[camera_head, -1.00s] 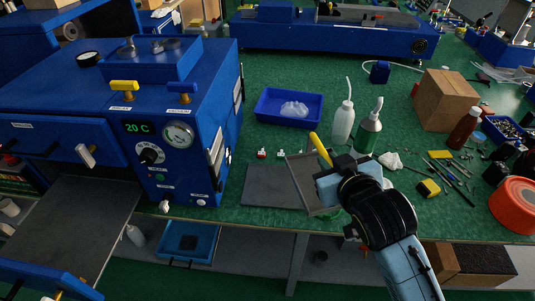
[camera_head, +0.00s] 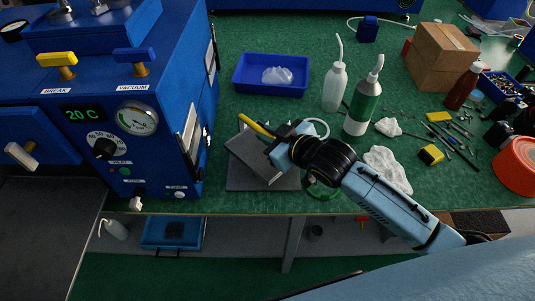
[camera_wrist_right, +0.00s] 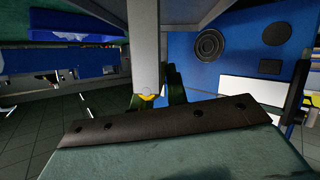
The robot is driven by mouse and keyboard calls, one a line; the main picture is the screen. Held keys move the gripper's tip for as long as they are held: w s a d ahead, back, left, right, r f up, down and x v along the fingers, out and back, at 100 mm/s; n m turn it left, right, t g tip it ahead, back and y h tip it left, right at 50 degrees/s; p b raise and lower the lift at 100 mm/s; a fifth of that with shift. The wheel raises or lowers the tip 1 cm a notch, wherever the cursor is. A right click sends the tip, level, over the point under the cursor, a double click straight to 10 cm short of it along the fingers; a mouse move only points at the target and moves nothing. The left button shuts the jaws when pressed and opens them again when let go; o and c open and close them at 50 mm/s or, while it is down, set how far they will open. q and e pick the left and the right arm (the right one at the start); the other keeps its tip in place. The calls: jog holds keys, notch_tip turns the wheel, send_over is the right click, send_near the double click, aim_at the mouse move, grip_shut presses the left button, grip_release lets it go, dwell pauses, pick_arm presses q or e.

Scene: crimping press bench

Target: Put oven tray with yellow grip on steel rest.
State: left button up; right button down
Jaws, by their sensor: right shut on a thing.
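The oven tray is a flat grey plate (camera_head: 252,158) with a long yellow grip (camera_head: 255,126). My right gripper (camera_head: 278,143) is shut on the yellow grip in the head view. The tray is tilted and lies over the steel rest, a dark grey slab (camera_head: 238,182) on the green bench, hiding much of it. I cannot tell whether the tray touches the rest. In the right wrist view a bit of yellow (camera_wrist_right: 147,97) shows near the dark fingers; the tray is not clearly seen there. My left gripper is not in view.
A blue oven (camera_head: 170,70) with knobs and a gauge stands close on the left. A blue bin (camera_head: 271,90) is behind the rest. A white bottle (camera_head: 334,88), a green-labelled bottle (camera_head: 361,108) and crumpled white cloths (camera_head: 388,165) are to the right.

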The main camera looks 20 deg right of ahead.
aim_at(245, 147)
jog(key=shift+f, duration=0.75)
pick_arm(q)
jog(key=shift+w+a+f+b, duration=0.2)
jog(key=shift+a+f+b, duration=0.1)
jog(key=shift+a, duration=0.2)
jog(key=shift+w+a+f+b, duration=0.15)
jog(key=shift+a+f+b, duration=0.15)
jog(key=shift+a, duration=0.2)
pick_arm(e)
jog(key=shift+f, duration=1.7)
jog(key=shift+f, duration=0.1)
jog(key=shift+f, duration=0.1)
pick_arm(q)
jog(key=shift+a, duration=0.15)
pick_arm(e)
jog(key=c, duration=1.4)
grip_release()
